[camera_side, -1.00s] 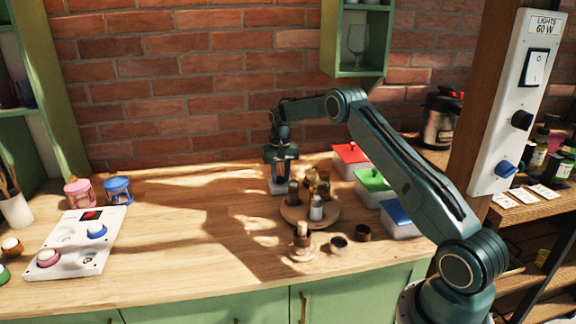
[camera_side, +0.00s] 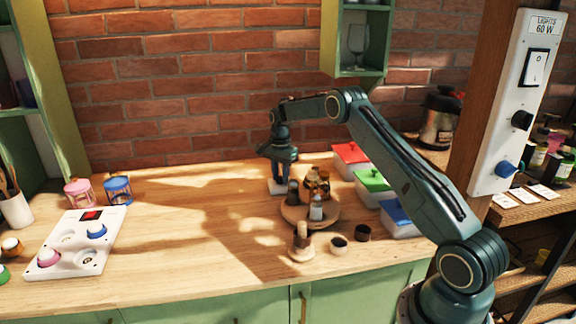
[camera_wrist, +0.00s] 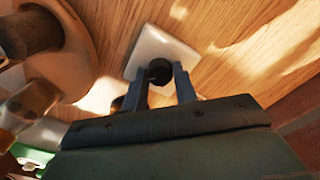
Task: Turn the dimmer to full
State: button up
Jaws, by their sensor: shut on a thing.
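A dimmer with a square white plate (camera_wrist: 160,45) and a round black knob (camera_wrist: 159,70) lies on the wooden table. In the side view a corner of its white plate (camera_side: 274,188) shows under my gripper (camera_side: 281,181), and the knob is hidden there. In the wrist view my gripper (camera_wrist: 160,84) has one finger on each side of the knob and is shut on it. The knob's pointer or mark is too small to read.
A round wooden tray (camera_side: 327,221) with several jars stands close to the right of the dimmer. Lidded boxes, one with a red lid (camera_side: 350,153), stand further right. A post carries a white panel (camera_side: 516,100) labelled "LIGHTS 60 W". The table's middle left is clear.

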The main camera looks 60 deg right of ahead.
aim_at(280, 177)
jog(key=shift+m, duration=1.1)
jog(key=o, duration=1)
jog(key=shift+c, duration=0.2)
jog(key=shift+r, duration=0.15)
notch_tip(280, 177, up, 14)
jog(key=shift+f, duration=0.2)
